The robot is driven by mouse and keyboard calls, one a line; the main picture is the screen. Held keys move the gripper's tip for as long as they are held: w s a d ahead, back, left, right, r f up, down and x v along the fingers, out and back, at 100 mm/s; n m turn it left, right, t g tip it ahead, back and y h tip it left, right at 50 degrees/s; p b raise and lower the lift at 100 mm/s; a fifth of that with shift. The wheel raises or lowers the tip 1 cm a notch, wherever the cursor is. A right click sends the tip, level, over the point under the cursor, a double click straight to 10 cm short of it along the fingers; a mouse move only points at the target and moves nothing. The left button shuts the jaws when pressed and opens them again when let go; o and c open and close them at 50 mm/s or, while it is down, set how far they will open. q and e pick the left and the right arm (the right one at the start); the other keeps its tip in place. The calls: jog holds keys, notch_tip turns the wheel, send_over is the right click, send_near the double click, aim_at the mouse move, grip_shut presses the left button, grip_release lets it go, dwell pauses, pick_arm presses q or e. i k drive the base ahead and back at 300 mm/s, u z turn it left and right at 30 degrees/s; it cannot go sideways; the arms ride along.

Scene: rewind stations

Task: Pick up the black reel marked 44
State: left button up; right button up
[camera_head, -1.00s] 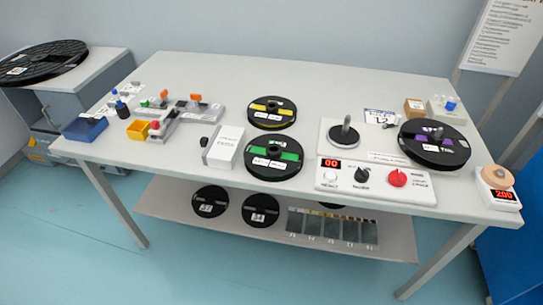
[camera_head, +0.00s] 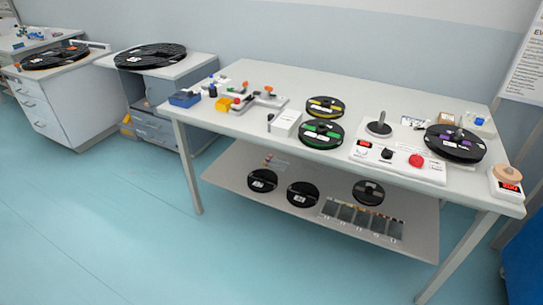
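Three black reels stand on the lower shelf: a left one (camera_head: 262,178), a middle one (camera_head: 303,190) and a right one (camera_head: 368,196). Each has a small pale label too small to read. A large black reel (camera_head: 150,53) lies on a grey cabinet, and another black reel (camera_head: 52,60) lies on a cabinet at the far left. I cannot tell which reel is marked 44. Neither of my grippers is in view.
The table (camera_head: 395,85) carries a green-banded reel (camera_head: 321,127), a yellow-banded reel (camera_head: 325,103), a purple-labelled reel (camera_head: 456,137), a spindle unit with a red knob (camera_head: 416,160) and a scale-like display (camera_head: 508,186). The blue floor (camera_head: 120,220) in front is clear.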

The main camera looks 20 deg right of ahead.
aim_at(318, 134)
jog(key=u, duration=0.7)
jog(key=i, duration=0.85)
jog(key=z, duration=0.45)
jog(key=i, duration=1)
jog(key=z, duration=0.95)
